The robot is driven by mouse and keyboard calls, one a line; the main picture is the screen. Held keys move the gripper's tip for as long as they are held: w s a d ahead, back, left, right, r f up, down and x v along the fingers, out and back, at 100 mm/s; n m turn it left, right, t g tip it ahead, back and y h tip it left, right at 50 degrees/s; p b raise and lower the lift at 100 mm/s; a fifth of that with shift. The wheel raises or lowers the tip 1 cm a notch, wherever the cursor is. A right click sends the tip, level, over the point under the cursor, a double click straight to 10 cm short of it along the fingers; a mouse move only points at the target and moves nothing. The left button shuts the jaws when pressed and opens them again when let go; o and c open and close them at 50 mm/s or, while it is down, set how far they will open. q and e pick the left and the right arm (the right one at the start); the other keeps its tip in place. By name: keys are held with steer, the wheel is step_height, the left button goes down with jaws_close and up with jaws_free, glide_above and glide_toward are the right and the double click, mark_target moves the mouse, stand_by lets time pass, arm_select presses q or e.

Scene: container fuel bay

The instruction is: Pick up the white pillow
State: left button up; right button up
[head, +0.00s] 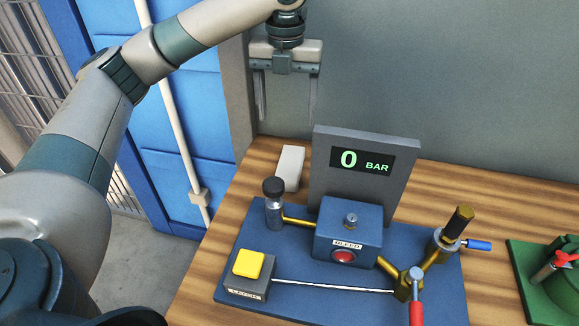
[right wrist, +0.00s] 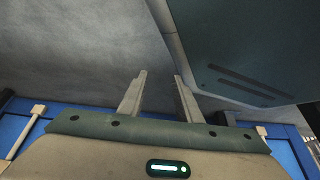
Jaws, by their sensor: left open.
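A small white block-like object (head: 289,168), the only thing here that could be the white pillow, rests on the wooden bench behind the blue panel, left of the grey display. No other pillow shows. My left gripper (head: 287,119) points down in front of the grey wall, its two fingers spread and empty. In the picture it is directly above the white object and clear of it. My right gripper shows only in the right wrist view (right wrist: 160,77). Its fingers are apart with nothing between them.
The grey display (head: 325,185) reads 0 BAR and stands close right of the white object. A blue panel (head: 320,305) carries a yellow button, valves and brass pipes. A green fixture (head: 518,265) is at right. Bare wood (head: 237,190) lies left of the white object.

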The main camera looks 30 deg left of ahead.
arm_select(q)
steer(key=shift+f, duration=0.15)
steer(key=p, duration=0.2)
glide_above(289, 167)
steer(key=f, duration=1.1)
steer(key=shift+s+a+f, duration=0.15)
steer(key=shift+a+f, duration=0.05)
steer(key=shift+f, duration=0.25)
arm_select(e)
steer(key=s+d+f+g, duration=0.1)
steer(key=s+d+g, duration=0.1)
steer(key=s, duration=0.4)
steer(key=shift+s+d+f+h, duration=0.15)
steer(key=shift+s+d+h, duration=0.2)
steer(key=shift+d, duration=0.2)
arm_select(q)
steer(key=shift+f, duration=0.1)
steer(key=shift+f, duration=0.2)
steer(key=f+p, duration=0.1)
steer(key=f, duration=0.1)
steer(key=f+p, duration=0.1)
steer(key=f, duration=0.1)
steer(key=shift+d+f, duration=0.2)
steer(key=shift+f, duration=0.1)
arm_select(e)
steer(key=s+d+g, duration=0.1)
steer(key=s+d, duration=0.1)
steer(key=s, duration=0.5)
steer(key=shift+d+g, duration=0.4)
